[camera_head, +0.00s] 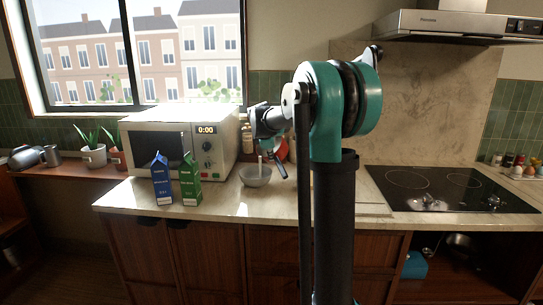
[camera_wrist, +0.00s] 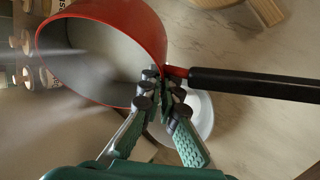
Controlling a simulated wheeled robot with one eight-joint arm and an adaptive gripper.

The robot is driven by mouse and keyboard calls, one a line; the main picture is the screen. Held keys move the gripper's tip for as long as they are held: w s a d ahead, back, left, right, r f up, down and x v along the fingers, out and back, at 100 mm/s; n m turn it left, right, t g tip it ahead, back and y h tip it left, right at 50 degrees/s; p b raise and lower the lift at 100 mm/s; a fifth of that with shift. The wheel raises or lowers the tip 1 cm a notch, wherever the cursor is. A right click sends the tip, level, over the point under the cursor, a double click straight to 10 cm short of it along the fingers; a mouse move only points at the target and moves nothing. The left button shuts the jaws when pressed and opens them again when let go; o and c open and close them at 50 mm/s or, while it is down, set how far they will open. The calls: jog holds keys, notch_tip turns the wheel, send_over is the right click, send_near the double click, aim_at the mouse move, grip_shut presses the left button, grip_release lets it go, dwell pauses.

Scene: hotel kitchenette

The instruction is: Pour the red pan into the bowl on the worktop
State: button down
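The red pan (camera_wrist: 145,28) fills the upper left of the wrist view, with its pale inside showing and its black handle (camera_wrist: 255,85) pointing right. My gripper (camera_wrist: 163,90) is shut at the red root of the handle, beside the rim. In the head view the pan (camera_head: 281,150) is mostly hidden behind my arm, above and right of the grey bowl (camera_head: 257,178) on the worktop. A thin pale streak (camera_head: 261,161) shows above the bowl; I cannot tell if it is a pour. A white round rim (camera_wrist: 206,118), probably the bowl, shows below my fingers.
A blue carton (camera_head: 161,180) and a green carton (camera_head: 190,180) stand left of the bowl, before the microwave (camera_head: 160,142). The black hob (camera_head: 450,188) lies to the right under the hood (camera_head: 455,26). A wooden object (camera_wrist: 262,8) shows at the wrist view's top.

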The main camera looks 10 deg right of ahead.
jog(key=t+h, duration=0.1)
jog(key=f+h, duration=0.1)
jog(key=shift+a+n+t+h, duration=0.3)
jog(key=shift+t, duration=0.1)
jog(key=h, duration=0.1)
jog(key=f+t+h, duration=0.1)
jog(key=t, duration=0.1)
jog(key=shift+s+a+f+n+h, duration=0.25)
jog(key=shift+f+n+h, duration=0.1)
jog(key=shift+n+h, duration=0.05)
jog(key=shift+s+a+r+n+t+h, duration=0.15)
jog(key=shift+n+t+h, duration=0.15)
jog(key=shift+t+h, duration=0.55)
jog(key=shift+s+a+n+t+h, duration=0.15)
jog(key=shift+n+t+h, duration=0.15)
jog(key=shift+t+h, duration=0.5)
jog(key=shift+w, duration=0.1)
